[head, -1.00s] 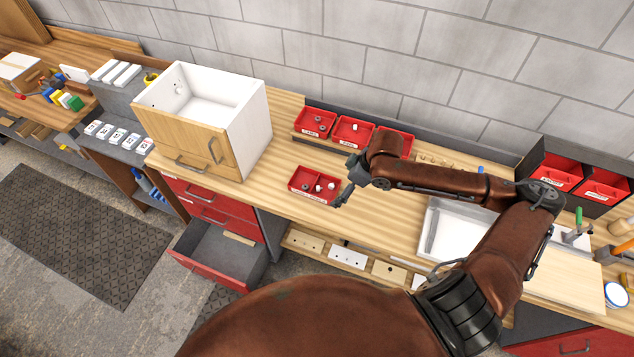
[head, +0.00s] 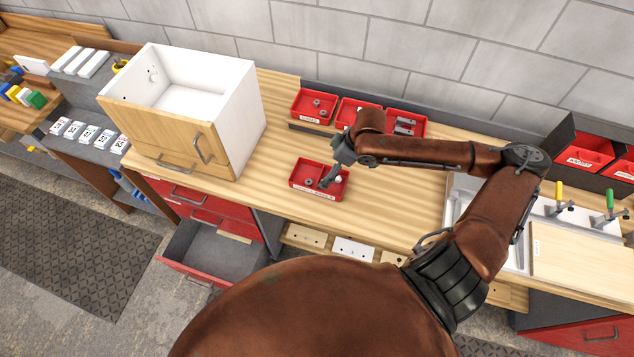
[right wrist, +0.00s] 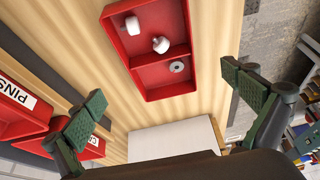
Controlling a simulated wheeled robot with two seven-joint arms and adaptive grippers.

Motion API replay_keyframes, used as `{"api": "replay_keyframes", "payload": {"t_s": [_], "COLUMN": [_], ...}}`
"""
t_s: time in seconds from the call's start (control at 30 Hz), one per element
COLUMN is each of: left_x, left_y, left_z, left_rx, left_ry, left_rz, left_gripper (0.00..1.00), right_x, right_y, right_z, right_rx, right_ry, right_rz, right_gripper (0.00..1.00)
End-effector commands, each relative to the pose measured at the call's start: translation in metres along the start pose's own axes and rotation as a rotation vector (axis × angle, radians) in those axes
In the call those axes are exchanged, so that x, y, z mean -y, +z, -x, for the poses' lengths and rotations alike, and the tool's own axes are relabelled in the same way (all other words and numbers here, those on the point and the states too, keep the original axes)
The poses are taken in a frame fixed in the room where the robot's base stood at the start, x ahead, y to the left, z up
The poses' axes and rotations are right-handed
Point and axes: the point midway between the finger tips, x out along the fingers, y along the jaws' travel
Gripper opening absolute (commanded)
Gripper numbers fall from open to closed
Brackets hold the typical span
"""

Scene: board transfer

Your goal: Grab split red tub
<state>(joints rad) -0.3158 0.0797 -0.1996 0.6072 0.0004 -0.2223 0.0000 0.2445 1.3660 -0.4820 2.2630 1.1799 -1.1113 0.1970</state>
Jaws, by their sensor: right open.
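The split red tub (head: 298,184) sits on the wooden bench in the head view, with a label on its front wall. In the right wrist view the tub (right wrist: 160,57) shows a divider, two white-and-metal pieces in one compartment and a grey ring in the other. My right gripper (head: 330,180) is open and empty, and in the head view it covers part of the tub's right half. In the right wrist view the fingers of this gripper (right wrist: 164,87) stand wide apart, one on each side of the tub, with no contact visible. My left gripper is not in view.
Several red bins (head: 312,104) stand behind the tub near the wall. A white cabinet with a wooden door (head: 165,135) stands to the left. A metal tray (head: 462,192) lies to the right, partly behind my arm. The bench around the tub is mostly clear.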

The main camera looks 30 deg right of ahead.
Motion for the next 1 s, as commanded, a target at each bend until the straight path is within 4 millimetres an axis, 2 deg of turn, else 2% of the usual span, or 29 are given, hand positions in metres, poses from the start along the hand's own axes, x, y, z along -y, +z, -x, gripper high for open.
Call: {"api": "replay_keyframes", "payload": {"t_s": [0.07, 0.3, 0.37, 0.53, 0.7, 1.0], "left_x": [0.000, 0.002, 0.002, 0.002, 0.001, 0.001], "left_y": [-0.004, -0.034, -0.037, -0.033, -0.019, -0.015], "left_z": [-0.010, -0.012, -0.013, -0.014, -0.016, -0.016], "left_rx": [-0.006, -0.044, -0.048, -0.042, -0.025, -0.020], "left_ry": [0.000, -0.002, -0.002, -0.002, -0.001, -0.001], "left_rz": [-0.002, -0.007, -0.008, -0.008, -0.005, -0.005], "left_gripper": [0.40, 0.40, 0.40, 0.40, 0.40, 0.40], "right_x": [0.000, 0.000, 0.001, 0.000, -0.001, 0.000], "right_y": [0.005, 0.003, 0.002, -0.003, -0.003, -0.003], "right_z": [-0.011, -0.032, -0.038, -0.060, -0.083, -0.088], "right_rx": [0.002, 0.000, 0.000, -0.001, 0.001, 0.001], "right_ry": [-0.001, -0.002, -0.003, -0.005, -0.003, -0.002], "right_rz": [-0.001, 0.000, 0.001, 0.002, 0.003, 0.005], "right_gripper": [1.00, 1.00, 1.00, 1.00, 1.00, 1.00]}}
